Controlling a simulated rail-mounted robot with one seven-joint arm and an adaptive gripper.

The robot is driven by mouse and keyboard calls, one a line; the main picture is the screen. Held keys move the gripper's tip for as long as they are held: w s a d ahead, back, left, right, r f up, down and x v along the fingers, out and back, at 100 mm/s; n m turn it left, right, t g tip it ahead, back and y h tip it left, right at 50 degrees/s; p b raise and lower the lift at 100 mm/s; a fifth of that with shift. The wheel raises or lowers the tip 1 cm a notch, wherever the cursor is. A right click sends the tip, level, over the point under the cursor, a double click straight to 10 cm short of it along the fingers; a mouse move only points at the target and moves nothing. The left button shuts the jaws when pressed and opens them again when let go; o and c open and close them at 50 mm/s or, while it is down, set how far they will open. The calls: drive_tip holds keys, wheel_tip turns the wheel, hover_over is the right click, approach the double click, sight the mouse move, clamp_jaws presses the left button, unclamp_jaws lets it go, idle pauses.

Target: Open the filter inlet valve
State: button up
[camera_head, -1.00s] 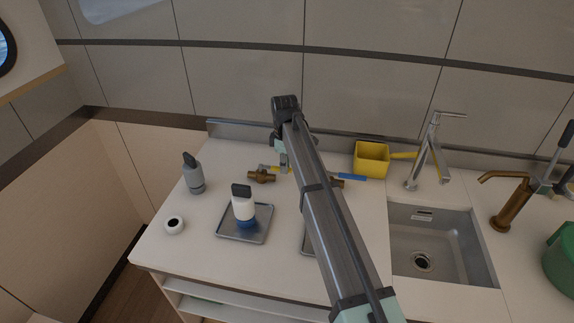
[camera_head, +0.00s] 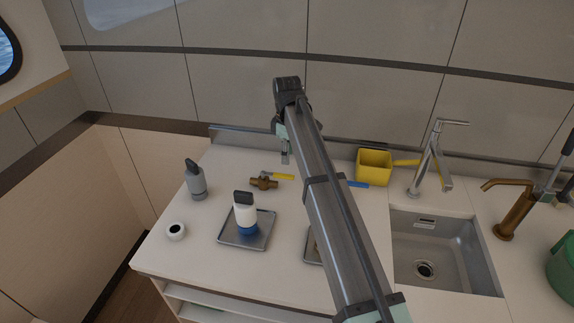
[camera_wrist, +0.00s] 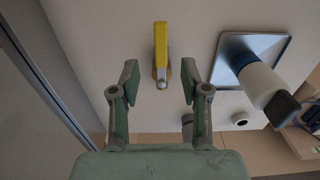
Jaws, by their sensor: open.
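A brass valve (camera_head: 262,184) with a yellow lever handle (camera_head: 284,177) lies on the white counter, left of my arm. In the wrist view the yellow handle (camera_wrist: 161,45) points roughly along the gap, just beyond the fingertips. A blue handle (camera_head: 357,184) shows right of my arm; the part it belongs to is hidden behind the arm. My gripper (camera_head: 285,158) is above and behind the yellow handle in the head view. In the wrist view my gripper (camera_wrist: 160,80) is open and empty, its fingers apart on either side of the handle's line. No labels are readable.
A white bottle with blue base (camera_head: 245,213) stands on a metal tray (camera_head: 230,240). A grey bottle (camera_head: 195,180), a small white round item (camera_head: 175,231), a yellow scoop (camera_head: 374,166), a sink (camera_head: 440,250) and a faucet (camera_head: 432,160) are nearby. A second tray (camera_head: 313,254) is partly hidden by my arm.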

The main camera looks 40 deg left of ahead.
drive_tip(key=shift+r, duration=2.1)
drive_tip(key=shift+d, duration=0.1)
